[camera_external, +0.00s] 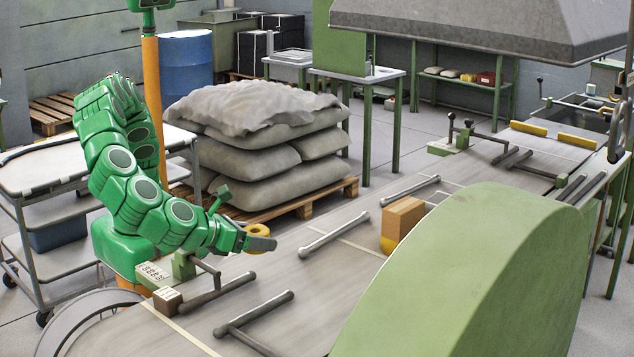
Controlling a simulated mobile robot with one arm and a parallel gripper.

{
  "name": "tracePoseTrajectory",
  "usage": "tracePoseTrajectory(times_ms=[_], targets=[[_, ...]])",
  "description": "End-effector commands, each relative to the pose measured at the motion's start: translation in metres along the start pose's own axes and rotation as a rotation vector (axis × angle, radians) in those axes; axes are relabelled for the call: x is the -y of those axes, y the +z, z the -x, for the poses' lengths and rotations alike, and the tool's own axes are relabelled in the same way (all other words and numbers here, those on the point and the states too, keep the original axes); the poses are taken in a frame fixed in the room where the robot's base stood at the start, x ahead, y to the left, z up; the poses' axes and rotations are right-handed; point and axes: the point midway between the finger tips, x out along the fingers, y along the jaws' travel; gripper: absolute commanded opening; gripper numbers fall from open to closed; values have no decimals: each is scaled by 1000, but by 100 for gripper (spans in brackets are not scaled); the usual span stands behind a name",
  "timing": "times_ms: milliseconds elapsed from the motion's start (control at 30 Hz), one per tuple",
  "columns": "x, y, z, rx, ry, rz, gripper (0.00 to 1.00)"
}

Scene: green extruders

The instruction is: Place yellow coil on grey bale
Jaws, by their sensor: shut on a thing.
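The yellow coil (257,229) is a small ring over the near work table. My gripper (262,243) is shut on it; the dark finger in front hides the coil's lower part. Grey bales (275,165) are stacked in layers on a wooden pallet, behind and above the gripper in the picture. The top bale (252,105) has a crumpled, uneven upper surface, and nothing rests on it. The coil is apart from the bales.
The long grey table (330,275) carries several metal rails and handles. A brown box (403,217) stands right of my gripper. A large green rounded housing (470,270) fills the front right. A trolley (40,178) stands left, and a blue drum (187,65) behind.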

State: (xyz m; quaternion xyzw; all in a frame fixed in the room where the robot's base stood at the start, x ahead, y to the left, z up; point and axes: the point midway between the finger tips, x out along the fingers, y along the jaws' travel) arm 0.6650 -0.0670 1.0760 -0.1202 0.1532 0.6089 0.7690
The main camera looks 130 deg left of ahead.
Motion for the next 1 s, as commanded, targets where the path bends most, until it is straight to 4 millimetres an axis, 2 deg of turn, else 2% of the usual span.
tracePoseTrajectory(times_ms=[300, 467, 667, 1000], targets=[[-5, 3, 2, 0, -1, 2, 34], [-4, 9, -10, -1, 5, 7, 34], [0, 33, -53, -4, 18, 22, 34], [-7, 84, -144, -4, 47, 47, 34]])
